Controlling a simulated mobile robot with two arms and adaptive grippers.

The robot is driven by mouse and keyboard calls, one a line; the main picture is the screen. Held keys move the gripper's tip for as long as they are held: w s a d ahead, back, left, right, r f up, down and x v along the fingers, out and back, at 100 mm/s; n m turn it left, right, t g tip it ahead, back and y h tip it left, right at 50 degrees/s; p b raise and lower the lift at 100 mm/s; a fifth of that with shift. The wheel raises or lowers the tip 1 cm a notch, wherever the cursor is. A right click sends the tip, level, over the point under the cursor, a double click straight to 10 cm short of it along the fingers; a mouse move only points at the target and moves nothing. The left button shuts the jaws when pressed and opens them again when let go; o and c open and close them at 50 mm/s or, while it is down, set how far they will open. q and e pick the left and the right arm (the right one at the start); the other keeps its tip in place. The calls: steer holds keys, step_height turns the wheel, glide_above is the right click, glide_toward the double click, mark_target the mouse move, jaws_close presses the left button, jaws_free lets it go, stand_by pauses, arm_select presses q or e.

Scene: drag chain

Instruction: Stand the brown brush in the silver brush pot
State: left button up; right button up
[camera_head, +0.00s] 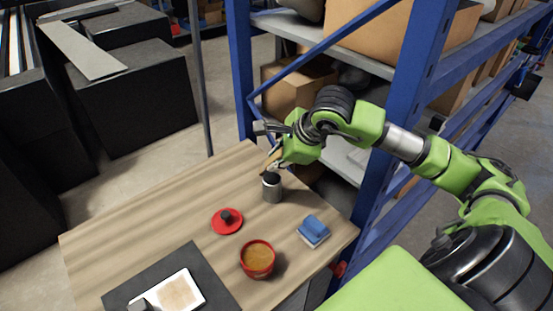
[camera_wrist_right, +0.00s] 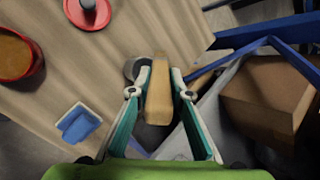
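The brown brush (camera_head: 271,161) is held in my right gripper (camera_head: 277,150), above the brush pot. In the right wrist view the brush (camera_wrist_right: 159,92) lies between the two fingers of the gripper (camera_wrist_right: 159,80), which close on it from both sides. The silver brush pot (camera_head: 272,190) stands upright on the wooden table, its dark mouth facing up. The brush's lower end is at or just above the mouth; I cannot tell if it is inside. In the right wrist view the pot (camera_wrist_right: 132,68) is partly hidden by a finger and the brush. My left gripper is not in view.
On the table (camera_head: 130,225) are a red lid (camera_head: 227,221), a red bowl with brown contents (camera_head: 257,259), a blue-and-white block (camera_head: 313,231) and a dark mat (camera_head: 222,293) with a white tray (camera_head: 185,307). A blue-framed shelf (camera_head: 400,100) with boxes stands close behind my right arm.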

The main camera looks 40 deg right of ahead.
steer(key=shift+o, duration=1.3)
steer(key=shift+r, duration=0.1)
steer(key=shift+r+p, duration=0.2)
steer(key=shift+p, duration=0.15)
steer(key=shift+r+p, duration=0.3)
steer(key=shift+p, duration=0.15)
steer(key=b+v, duration=0.4)
steer(key=v, duration=0.7)
steer(key=shift+s+r, duration=0.3)
